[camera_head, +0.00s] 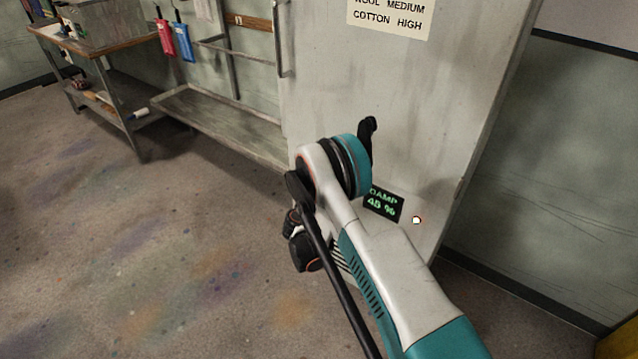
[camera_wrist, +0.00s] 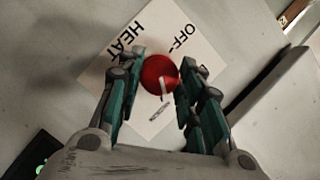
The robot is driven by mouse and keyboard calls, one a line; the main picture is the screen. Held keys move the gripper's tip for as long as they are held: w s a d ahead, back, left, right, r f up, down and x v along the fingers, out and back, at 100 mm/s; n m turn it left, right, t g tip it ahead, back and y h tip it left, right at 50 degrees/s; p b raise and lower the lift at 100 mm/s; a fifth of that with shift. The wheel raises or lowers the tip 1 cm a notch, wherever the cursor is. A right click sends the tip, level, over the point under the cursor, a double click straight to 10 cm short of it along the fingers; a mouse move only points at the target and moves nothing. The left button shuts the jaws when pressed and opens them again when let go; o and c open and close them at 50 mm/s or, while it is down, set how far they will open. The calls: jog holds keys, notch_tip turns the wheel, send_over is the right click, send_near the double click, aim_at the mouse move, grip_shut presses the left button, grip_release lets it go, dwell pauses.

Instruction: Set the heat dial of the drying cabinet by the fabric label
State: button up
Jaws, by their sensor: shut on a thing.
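In the wrist view, a round red heat dial (camera_wrist: 158,73) sits on a white plate (camera_wrist: 150,28) that reads HEAT and OFF. A white mark shows on the dial's lower side; other plate words are hidden by my fingers. My gripper (camera_wrist: 163,62) has its fingers on either side of the dial and is shut on it. In the head view, my arm hides the dial and my fingers. The drying cabinet (camera_head: 440,95) carries a card (camera_head: 390,14) whose visible lines read WOOL MEDIUM and COTTON HIGH. The card's top is cut off.
A black DAMP display (camera_head: 383,203) with green digits and a small lit lamp (camera_head: 416,220) are on the cabinet front. A red item (camera_head: 165,40) and a blue item (camera_head: 183,42) hang at the left. A workbench (camera_head: 100,45) stands far left; the floor between is clear.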

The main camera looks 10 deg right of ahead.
jog(key=shift+m, duration=0.4)
jog(key=o, duration=1.1)
jog(key=shift+c, duration=0.2)
